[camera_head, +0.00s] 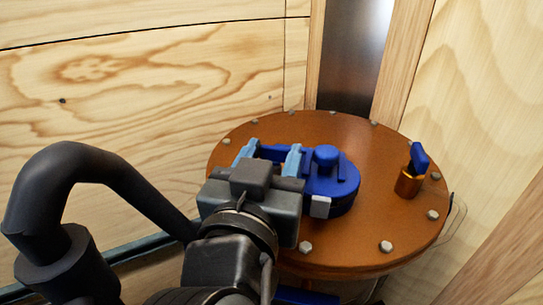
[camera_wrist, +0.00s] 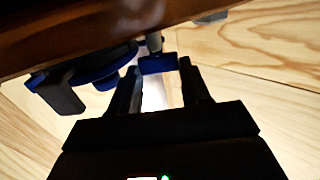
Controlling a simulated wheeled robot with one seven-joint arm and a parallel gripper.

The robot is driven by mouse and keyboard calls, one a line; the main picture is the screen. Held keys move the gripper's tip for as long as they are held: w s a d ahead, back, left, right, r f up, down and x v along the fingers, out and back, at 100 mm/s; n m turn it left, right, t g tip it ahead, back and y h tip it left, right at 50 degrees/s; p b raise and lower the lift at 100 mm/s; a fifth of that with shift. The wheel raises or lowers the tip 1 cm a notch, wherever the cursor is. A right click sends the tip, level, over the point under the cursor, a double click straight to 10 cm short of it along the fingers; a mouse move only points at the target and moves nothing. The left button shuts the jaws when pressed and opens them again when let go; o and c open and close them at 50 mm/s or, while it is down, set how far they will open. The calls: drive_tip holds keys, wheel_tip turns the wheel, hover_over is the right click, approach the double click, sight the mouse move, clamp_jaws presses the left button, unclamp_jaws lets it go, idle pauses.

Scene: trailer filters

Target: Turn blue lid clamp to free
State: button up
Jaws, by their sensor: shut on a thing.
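The blue lid clamp (camera_head: 328,175) sits on top of the round orange-brown lid (camera_head: 380,150) in the head view. It has a round body with a raised knob, and an arm reaching left. My gripper (camera_head: 272,157) comes from the front left, with its light-blue fingers on either side of that arm. It is shut on the clamp's arm. In the wrist view, a blue piece (camera_wrist: 157,64) shows between the dark fingers, and the lid's underside or edge (camera_wrist: 70,35) fills the top. The exact finger contact is partly hidden.
A small blue-handled valve on a brass fitting (camera_head: 409,180) stands at the lid's right. Several bolts ring the lid's rim. Plywood walls (camera_head: 140,90) stand close behind and at right, with a metal strip (camera_head: 350,55) in the corner.

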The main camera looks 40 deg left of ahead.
clamp_jaws()
drive_tip(key=shift+d+r+n+y+p, duration=0.1)
drive_tip(key=shift+n+y+p, duration=0.2)
drive_tip(key=shift+p, duration=0.15)
drive_tip(key=shift+n+g+y+p, duration=0.4)
drive_tip(key=shift+g+y, duration=0.2)
drive_tip(key=shift+y, duration=0.1)
drive_tip(key=o, duration=0.9)
unclamp_jaws()
